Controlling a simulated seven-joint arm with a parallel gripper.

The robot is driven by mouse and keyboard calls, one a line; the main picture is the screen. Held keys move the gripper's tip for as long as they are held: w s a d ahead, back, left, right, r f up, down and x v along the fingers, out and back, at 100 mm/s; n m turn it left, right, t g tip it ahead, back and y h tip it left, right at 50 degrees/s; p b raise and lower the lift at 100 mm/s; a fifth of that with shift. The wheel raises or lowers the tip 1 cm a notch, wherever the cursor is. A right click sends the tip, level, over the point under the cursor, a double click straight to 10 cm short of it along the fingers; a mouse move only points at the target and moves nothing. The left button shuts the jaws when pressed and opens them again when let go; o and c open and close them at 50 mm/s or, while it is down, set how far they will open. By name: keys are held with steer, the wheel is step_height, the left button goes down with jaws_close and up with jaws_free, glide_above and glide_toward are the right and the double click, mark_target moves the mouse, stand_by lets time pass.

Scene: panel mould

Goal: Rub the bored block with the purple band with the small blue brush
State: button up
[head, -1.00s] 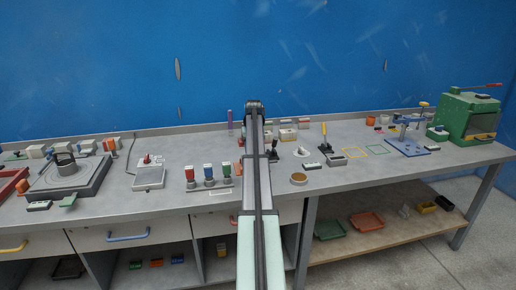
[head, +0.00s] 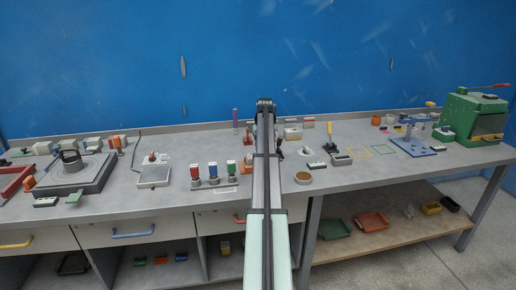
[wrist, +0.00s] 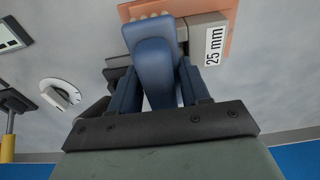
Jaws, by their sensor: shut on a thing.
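My gripper (wrist: 163,88) is shut on the small blue brush (wrist: 153,50), which fills the middle of the wrist view. Pale bristle tufts show at the brush's far end, over a grey block (wrist: 208,22) with a "25 mm" label. An orange-pink surface lies beside and under that block. Whether the bristles touch it I cannot tell. In the head view my arm reaches over the bench and hides its fingertips and the brush. A cream block (head: 293,134) shows just right of the arm. I cannot make out a purple band on any block.
In the wrist view a white dial (wrist: 60,95) and a yellow-handled tool (wrist: 8,145) lie to the left. In the head view a yellow-handled tool (head: 329,133) and a round dish (head: 303,178) stand right of my arm. Three coloured-top posts (head: 213,172) stand left.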

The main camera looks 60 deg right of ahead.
steer(key=shift+s+d, duration=0.35)
steer(key=shift+d, duration=0.05)
steer(key=shift+s+a, duration=0.15)
steer(key=shift+s, duration=0.05)
steer(key=shift+w+a, duration=2.45)
steer(key=shift+w, duration=0.1)
steer(key=shift+s+d, duration=2.4)
steer(key=shift+d, duration=0.1)
steer(key=shift+s+d+r, duration=0.1)
steer(key=shift+r, duration=4)
